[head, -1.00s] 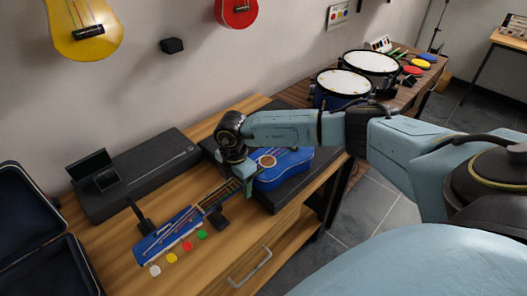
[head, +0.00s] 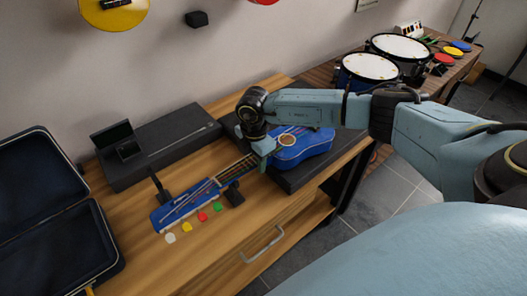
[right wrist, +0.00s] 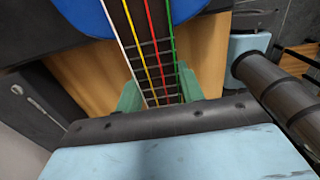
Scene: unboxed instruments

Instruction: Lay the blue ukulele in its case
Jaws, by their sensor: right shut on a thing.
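The blue ukulele (head: 305,146) lies with its body on a flat black block (head: 302,177) on the wooden bench, its neck pointing to the lower left. My right gripper (head: 263,151) is shut on the neck close to the body. In the right wrist view the fingers (right wrist: 160,92) stand on either side of the fretted neck, under white, yellow, red and green strings. The case (head: 62,247) stands open at the left, dark inside, its lid (head: 38,182) raised behind. No ukulele is in its visible part. My left gripper is not in view.
A long black box (head: 160,155) with a small raised lid lies along the wall. Drums (head: 367,68) stand at the back right.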

